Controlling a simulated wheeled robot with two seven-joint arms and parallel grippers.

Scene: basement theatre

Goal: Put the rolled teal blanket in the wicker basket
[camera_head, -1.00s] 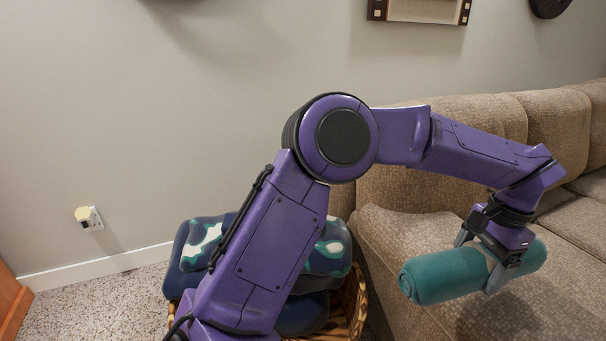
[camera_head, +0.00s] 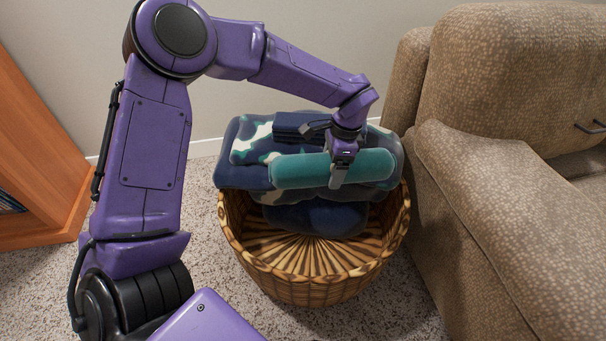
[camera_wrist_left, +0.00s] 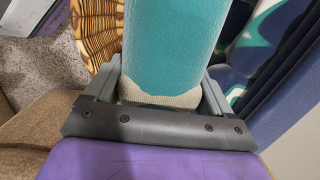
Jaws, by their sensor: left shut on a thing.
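The rolled teal blanket (camera_head: 300,171) is a soft cylinder lying level in the jaws of my left gripper (camera_head: 339,176). The gripper is shut around its middle, over a pale band that shows in the left wrist view (camera_wrist_left: 160,96). The wicker basket (camera_head: 300,290) stands on the carpet, round and brown striped, with its front half and bottom bare. In the head view the roll appears over the back part of the basket, in front of the patterned fabric there. Whether it touches that fabric I cannot tell. My right gripper does not show.
Folded navy, white and teal camouflage fabric (camera_head: 250,140) and a dark blue bundle (camera_head: 317,217) fill the back of the basket. A beige sofa (camera_head: 490,190) stands close on the right. A wooden cabinet (camera_head: 40,150) is at the left.

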